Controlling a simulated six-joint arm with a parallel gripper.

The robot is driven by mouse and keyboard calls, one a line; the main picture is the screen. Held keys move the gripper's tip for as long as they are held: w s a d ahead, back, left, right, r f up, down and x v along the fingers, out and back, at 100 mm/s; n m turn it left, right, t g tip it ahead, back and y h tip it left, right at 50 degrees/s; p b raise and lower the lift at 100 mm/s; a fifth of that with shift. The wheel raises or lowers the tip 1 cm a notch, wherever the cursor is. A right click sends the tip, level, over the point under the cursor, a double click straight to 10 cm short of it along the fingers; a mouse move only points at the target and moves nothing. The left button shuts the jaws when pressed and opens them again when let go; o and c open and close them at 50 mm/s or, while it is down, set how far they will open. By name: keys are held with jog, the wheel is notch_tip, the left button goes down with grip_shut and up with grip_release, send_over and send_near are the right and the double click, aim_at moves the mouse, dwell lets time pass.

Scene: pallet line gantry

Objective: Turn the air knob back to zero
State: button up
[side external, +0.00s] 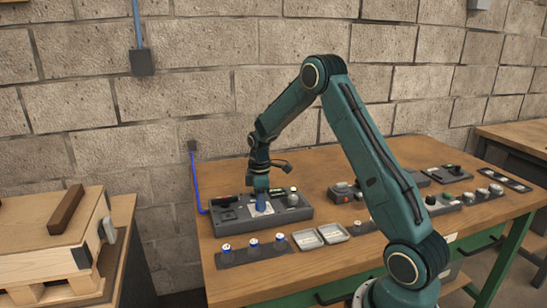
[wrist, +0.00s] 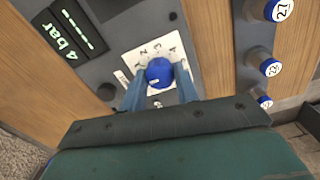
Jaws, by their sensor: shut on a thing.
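My gripper (wrist: 161,84) is shut on the knob, one blue finger on each side. In the side view my gripper (side external: 261,199) points down at the grey panel (side external: 228,224), and the knob cannot be made out there. A dark display (wrist: 70,30) on the panel reads 4 bar in green. The fingers hide part of the dial, and I cannot tell which mark the knob points to.
Several blue-and-white numbered caps (side external: 253,243) stand on a dark strip in front of the panel. A grey fitting (side external: 292,197) stands on the panel close right of my gripper. A blue hose (side external: 196,185) runs behind.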

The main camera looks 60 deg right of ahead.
jog(key=o, duration=1)
jog(key=shift+c, duration=0.2)
jog(key=shift+r, duration=0.1)
notch_tip(320, 180, up, 14)
dwell(0.4)
